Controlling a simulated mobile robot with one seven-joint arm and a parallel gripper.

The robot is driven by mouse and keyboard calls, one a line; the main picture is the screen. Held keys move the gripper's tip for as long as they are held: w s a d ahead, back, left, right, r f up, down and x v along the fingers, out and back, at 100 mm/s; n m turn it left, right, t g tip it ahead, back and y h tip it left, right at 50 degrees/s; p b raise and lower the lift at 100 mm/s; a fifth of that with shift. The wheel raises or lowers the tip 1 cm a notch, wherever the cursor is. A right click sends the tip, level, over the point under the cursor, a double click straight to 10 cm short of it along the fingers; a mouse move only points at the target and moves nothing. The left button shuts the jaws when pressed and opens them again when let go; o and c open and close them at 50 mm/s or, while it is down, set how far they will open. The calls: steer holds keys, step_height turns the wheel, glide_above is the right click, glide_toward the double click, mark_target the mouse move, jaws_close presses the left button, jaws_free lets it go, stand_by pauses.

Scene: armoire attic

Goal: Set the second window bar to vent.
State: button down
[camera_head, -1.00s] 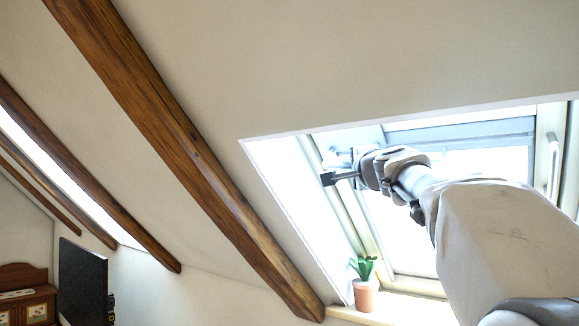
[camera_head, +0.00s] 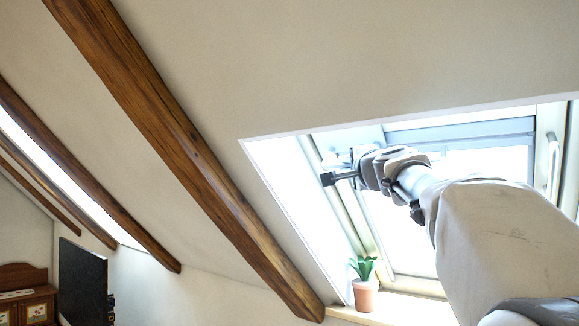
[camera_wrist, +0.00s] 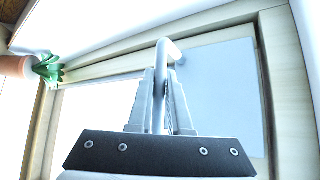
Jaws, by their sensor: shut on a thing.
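The skylight window (camera_head: 400,275) is set in the sloped wall at the right of the head view. My gripper (camera_wrist: 161,100) is at the left side of this window, and my arm covers much of the pane. In the wrist view its two fingers are closed around a pale, bent bar (camera_wrist: 162,60), which runs up between them and curves to the right at its top. Another pale bar (camera_head: 553,165) shows on the frame at the far right of the head view, with nothing touching it.
A potted plant (camera_head: 365,285) stands on the sill below my gripper; it also shows in the wrist view (camera_wrist: 47,68). A wooden beam (camera_head: 190,160) slopes down left of the window. A dark panel (camera_head: 82,283) and a wooden cabinet (camera_head: 28,300) are at lower left.

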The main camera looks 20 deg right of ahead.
stand_by(0.4)
steer(key=shift+s+a+f, duration=0.1)
steer(key=shift+s+a, duration=0.05)
steer(key=shift+a, duration=0.1)
steer(key=a, duration=0.1)
steer(key=s+a, duration=0.1)
steer(key=s+a+b, duration=0.1)
steer(key=shift+s+r, duration=0.15)
steer(key=shift+r, duration=0.1)
steer(key=c, duration=0.8)
jaws_free()
steer(key=shift+d, duration=0.1)
steer(key=shift+c, duration=0.2)
steer(key=shift+s+f, duration=0.1)
steer(key=shift+s, duration=0.05)
